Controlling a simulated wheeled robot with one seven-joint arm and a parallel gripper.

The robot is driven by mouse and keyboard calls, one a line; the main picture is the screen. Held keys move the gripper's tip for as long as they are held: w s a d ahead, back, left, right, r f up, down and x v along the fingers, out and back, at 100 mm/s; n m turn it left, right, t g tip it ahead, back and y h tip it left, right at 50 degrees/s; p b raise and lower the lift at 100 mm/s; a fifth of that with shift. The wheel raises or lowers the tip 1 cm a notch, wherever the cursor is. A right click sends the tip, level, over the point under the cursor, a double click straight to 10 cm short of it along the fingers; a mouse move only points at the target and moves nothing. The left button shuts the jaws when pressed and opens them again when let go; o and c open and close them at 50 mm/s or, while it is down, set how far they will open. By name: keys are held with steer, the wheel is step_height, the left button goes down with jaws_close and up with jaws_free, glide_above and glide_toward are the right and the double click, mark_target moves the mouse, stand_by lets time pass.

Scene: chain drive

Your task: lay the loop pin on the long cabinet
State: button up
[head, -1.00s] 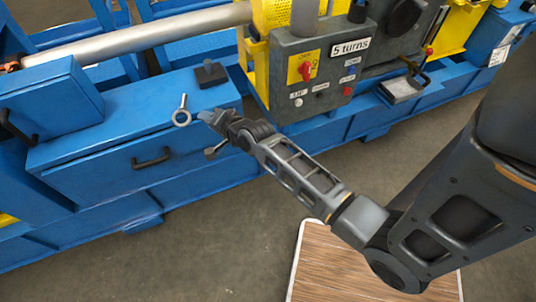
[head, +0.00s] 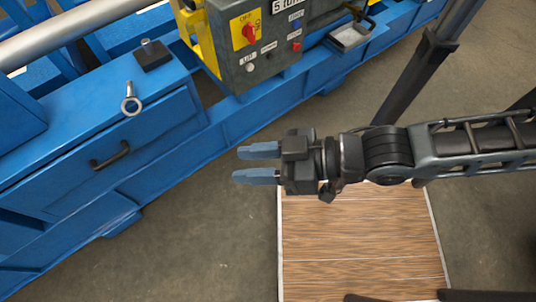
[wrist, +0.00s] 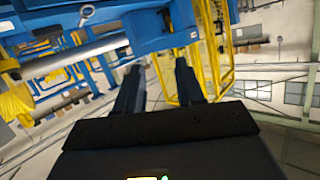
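The loop pin (head: 130,96) is a small silver pin with a ring at one end. It rests on the blue top of the long cabinet (head: 85,112), close to the front edge, with its ring toward me. My gripper (head: 257,165) is open and empty. It is held out over the floor to the right of the cabinet, well apart from the pin, fingers pointing left in the head view.
A black block with a short post (head: 152,57) stands on the cabinet behind the pin. A dark handle (head: 110,156) sticks out of the cabinet's front. A grey control box (head: 252,45) with a red switch stands to the right. A wooden board (head: 355,240) lies on the floor below my arm.

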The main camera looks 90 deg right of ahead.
steer(key=s+r, duration=0.1)
steer(key=a+r+n, duration=0.1)
steer(key=r, duration=0.1)
steer(key=s+r+n+y, duration=0.1)
steer(key=shift+s+a+r, duration=0.15)
steer(key=shift+s+a, duration=0.15)
stand_by(1.0)
